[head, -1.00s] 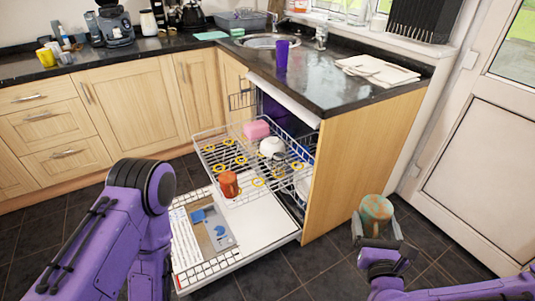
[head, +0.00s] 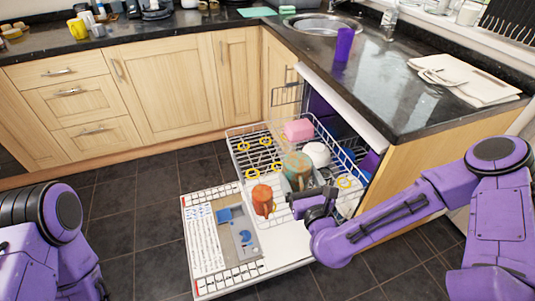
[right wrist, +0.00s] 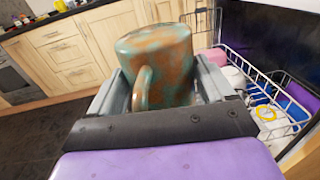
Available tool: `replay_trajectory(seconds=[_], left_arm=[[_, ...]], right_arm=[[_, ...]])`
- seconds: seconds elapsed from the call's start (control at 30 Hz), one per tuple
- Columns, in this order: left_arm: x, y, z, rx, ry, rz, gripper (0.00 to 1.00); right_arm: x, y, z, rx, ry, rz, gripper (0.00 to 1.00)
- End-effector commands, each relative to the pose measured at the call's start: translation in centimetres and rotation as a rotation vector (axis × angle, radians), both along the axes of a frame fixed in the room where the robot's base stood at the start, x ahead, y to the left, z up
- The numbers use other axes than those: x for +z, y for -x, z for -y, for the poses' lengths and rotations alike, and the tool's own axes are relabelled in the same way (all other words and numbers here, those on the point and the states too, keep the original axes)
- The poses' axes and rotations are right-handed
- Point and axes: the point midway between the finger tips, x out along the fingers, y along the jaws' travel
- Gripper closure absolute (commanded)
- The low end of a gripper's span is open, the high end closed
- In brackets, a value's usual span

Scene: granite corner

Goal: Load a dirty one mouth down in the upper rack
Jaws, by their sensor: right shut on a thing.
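A green mug with brown stains (head: 297,168) is held in my right gripper (head: 318,200). In the right wrist view the mug (right wrist: 157,58) sits between the fingers, with its handle toward the camera and a closed, stained end up, so it looks mouth down. In the head view it overlaps the pulled-out upper rack (head: 240,160); I cannot tell whether it touches the wires. An orange-brown mug (head: 262,199) stands at the rack's near end. My left arm shows at the left edge; its gripper is out of view.
The rack also holds a pink block-like item (head: 299,130), a white bowl (head: 318,153) and several yellow rings (head: 267,142). The open dishwasher door (head: 210,265) lies below. The counter (head: 335,75) overhangs behind, with a purple cup (head: 344,44).

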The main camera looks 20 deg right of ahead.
Motion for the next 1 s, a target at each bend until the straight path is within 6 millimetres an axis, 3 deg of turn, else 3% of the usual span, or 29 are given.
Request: replay_trajectory(seconds=[0.1, 0.2, 0.37, 0.77, 1.0], left_arm=[[-2.5, 0.0, 0.0, 0.000, 0.001, 0.001, 0.00], [-4.1, 0.0, 0.0, -0.001, 0.001, -0.001, 0.00], [-5.2, 0.0, 0.0, -0.001, 0.001, -0.001, 0.00], [-5.1, 0.0, 0.0, 0.000, 0.000, 0.000, 0.00], [-6.9, 0.0, 0.0, 0.000, 0.000, 0.000, 0.00]], right_arm=[[-3.8, -2.7, 1.4, 0.028, 0.008, 0.010, 0.60], [-6.3, -5.7, 3.3, 0.056, 0.011, 0.011, 0.60], [-7.6, -8.9, 6.0, 0.075, 0.011, 0.010, 0.60], [-7.4, -9.2, 6.7, 0.070, 0.006, 0.005, 0.60], [-9.3, -9.1, 6.7, 0.070, 0.007, 0.005, 0.60]])
